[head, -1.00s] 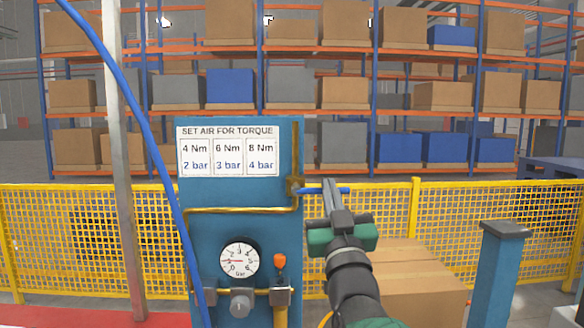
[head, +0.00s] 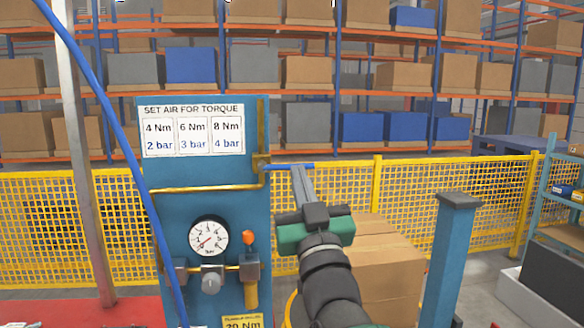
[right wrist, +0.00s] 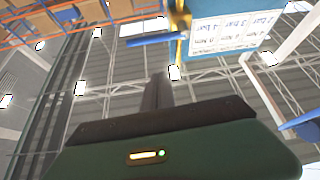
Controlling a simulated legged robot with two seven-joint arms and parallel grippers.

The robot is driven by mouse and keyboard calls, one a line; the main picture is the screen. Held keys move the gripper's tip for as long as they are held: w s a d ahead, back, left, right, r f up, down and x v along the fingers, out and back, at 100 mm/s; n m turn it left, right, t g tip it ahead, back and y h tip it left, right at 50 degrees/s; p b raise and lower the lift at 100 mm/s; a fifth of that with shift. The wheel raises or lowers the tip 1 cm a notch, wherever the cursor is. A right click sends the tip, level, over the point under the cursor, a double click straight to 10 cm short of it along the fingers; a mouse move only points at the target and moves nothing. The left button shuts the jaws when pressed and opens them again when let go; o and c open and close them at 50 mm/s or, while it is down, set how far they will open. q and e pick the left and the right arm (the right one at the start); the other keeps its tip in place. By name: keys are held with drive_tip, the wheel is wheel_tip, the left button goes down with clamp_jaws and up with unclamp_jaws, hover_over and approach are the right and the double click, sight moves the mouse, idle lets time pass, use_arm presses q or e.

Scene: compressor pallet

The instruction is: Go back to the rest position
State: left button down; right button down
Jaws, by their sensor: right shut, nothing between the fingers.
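My right gripper (head: 303,188) reaches up in front of the blue air panel (head: 205,210), just right of its right edge. Its fingers are together and hold nothing. A blue valve handle (head: 290,166) on the brass pipe shows at the fingertips in the head view. In the right wrist view the handle (right wrist: 157,40) stands clear of the shut fingers (right wrist: 155,92), beyond their tips. My left gripper is not in view.
A blue hose (head: 120,140) and a grey post (head: 85,180) stand at the left. A yellow mesh fence (head: 445,200) runs behind. Cardboard boxes (head: 385,275) and a blue post (head: 450,260) stand at the right. Loaded shelves are farther back.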

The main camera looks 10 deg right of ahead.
drive_tip(key=d+f+g+p, duration=0.25)
drive_tip(key=f+g, duration=0.25)
drive_tip(key=f, duration=0.8)
drive_tip(key=d+f+g+p, duration=0.1)
drive_tip(key=f+g+p, duration=0.3)
drive_tip(key=f, duration=1)
drive_tip(key=s+d+f+g+p, duration=0.1)
drive_tip(key=s+d+f+g, duration=0.1)
drive_tip(key=s+f+g, duration=0.2)
drive_tip(key=s+d+f+m+g+p, duration=0.1)
drive_tip(key=s+f+g, duration=0.3)
drive_tip(key=s+f, duration=0.5)
drive_tip(key=s+d+f+g+h+p, duration=0.1)
drive_tip(key=s+d+f+g, duration=0.2)
drive_tip(key=s+f, duration=0.3)
drive_tip(key=s+g, duration=0.1)
drive_tip(key=s, duration=0.3)
drive_tip(key=shift+s+d+f+m, duration=0.25)
drive_tip(key=shift+f+m, duration=0.1)
drive_tip(key=shift+m, duration=0.05)
